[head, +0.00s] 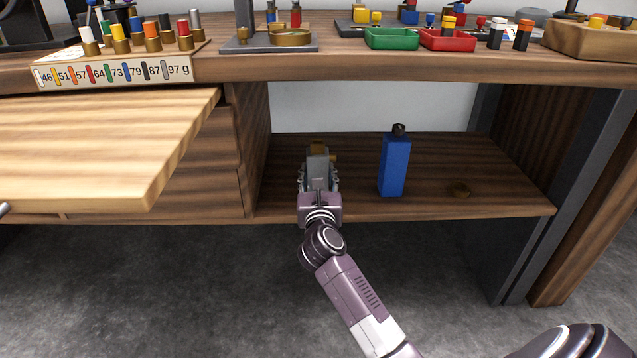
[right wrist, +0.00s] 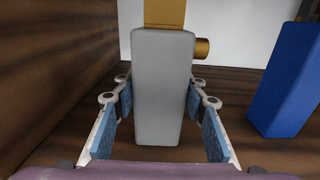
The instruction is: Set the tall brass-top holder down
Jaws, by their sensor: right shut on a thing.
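The tall holder (head: 317,165) is a grey upright block with a brass top and a brass knob on its right side. In the right wrist view the holder (right wrist: 163,85) stands between the blue finger pads, looking upright. My right gripper (head: 319,182) is shut on it, inside the lower shelf space (head: 350,210) near the left wall. Whether the holder's base touches the shelf is hard to tell.
A blue bottle (head: 395,164) with a dark cap stands on the shelf to the right of the holder, also in the right wrist view (right wrist: 288,80). The countertop (head: 400,70) hangs above; a wooden panel (head: 100,145) juts out at left.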

